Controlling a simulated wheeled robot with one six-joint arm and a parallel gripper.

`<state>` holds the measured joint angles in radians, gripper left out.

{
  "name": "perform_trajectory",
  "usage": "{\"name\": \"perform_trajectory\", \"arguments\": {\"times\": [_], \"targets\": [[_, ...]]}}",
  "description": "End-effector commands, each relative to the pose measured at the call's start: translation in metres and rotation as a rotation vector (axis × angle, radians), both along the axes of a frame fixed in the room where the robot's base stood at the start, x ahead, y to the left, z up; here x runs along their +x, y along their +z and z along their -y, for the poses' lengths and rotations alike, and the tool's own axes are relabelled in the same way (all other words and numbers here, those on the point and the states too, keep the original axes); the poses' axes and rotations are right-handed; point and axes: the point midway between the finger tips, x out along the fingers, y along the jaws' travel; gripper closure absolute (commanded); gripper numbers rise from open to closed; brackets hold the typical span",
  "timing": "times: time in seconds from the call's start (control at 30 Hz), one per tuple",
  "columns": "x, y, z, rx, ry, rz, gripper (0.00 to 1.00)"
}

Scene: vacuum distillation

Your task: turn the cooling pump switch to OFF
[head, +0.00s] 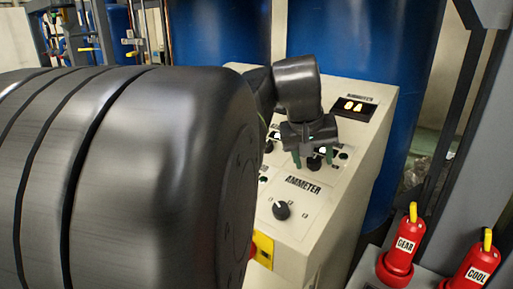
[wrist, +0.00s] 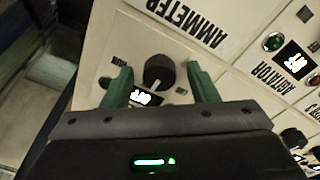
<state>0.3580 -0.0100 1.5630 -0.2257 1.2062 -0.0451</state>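My gripper (head: 313,158) is over the sloped control panel with its two green fingers spread apart. In the wrist view my gripper (wrist: 158,85) has one finger on each side of a round black knob (wrist: 158,72). A gap shows between the knob and each finger, and nothing is held. A white pointer line on the knob aims toward the gripper body. The same knob (head: 314,163) shows partly between the fingers in the head view. No cooling pump label is readable; part of this knob's plate is hidden by my gripper.
The cream control console (head: 345,215) has an AMMETER plate (head: 303,187) and another black knob (head: 282,210). An AGITATOR label (wrist: 273,77) and lit displays are nearby. Red fixtures marked GEAR (head: 399,262) and COOL (head: 474,268) stand right. Blue tanks (head: 365,40) stand close behind.

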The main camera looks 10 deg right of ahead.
Motion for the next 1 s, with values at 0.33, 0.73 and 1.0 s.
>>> {"name": "perform_trajectory", "arguments": {"times": [0.33,0.73,1.0], "targets": [[-0.004,0.016,-0.005,-0.002,0.001,0.005,0.46],[-0.028,0.095,-0.034,0.000,0.001,0.004,0.46],[-0.037,0.123,-0.044,0.000,0.000,0.001,0.46]]}}
